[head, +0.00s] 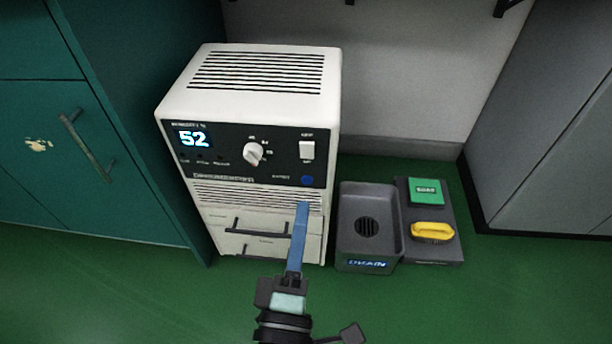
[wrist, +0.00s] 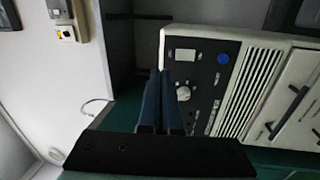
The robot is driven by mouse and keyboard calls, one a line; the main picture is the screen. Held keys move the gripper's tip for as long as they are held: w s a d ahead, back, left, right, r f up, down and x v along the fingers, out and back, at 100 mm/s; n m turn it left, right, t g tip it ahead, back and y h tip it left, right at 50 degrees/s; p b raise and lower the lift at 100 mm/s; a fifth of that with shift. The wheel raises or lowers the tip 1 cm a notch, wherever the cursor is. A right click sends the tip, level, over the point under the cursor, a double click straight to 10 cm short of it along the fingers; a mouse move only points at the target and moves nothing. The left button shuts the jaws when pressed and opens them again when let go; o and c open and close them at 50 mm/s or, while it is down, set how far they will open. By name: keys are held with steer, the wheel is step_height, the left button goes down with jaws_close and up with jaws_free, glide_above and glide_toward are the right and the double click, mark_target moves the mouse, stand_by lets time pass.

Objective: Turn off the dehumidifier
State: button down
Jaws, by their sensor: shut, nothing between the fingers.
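The dehumidifier (head: 262,110) is a white box with a slatted top, standing on the floor. Its black front panel has a lit display (head: 194,139) reading 52, a white round knob (head: 253,153), a white rocker switch (head: 307,150) at the right and a blue button (head: 307,180) below the switch. My gripper (head: 302,206) is shut and empty, its blue fingers in front of the lower right grille, tips just below the blue button. In the wrist view the turned panel shows the switch (wrist: 185,56), button (wrist: 223,58) and knob (wrist: 183,93) beside my gripper (wrist: 162,74). Contact cannot be told.
Two drawers with dark handles (head: 258,232) are below the grille. A grey drain tray (head: 345,225) stands to the right, beside a dark base with a green block (head: 425,190) and a yellow handle (head: 432,232). A teal cabinet (head: 120,120) is close on the left. Green floor is clear in front.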

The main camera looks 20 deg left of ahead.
steer(key=shift+n+g+y, duration=0.3)
steer(key=shift+n, duration=0.2)
steer(key=f, duration=0.2)
steer(key=a+f+b, duration=0.1)
steer(key=f, duration=0.1)
steer(key=shift+s, duration=0.4)
steer(key=shift+w, duration=0.1)
steer(key=p, duration=0.4)
glide_toward(305, 148)
steer(key=x, duration=0.5)
steer(key=shift+w+r, duration=0.15)
steer(key=shift+r, duration=0.05)
steer(key=shift+x, duration=0.75)
steer(key=shift+f, duration=0.1)
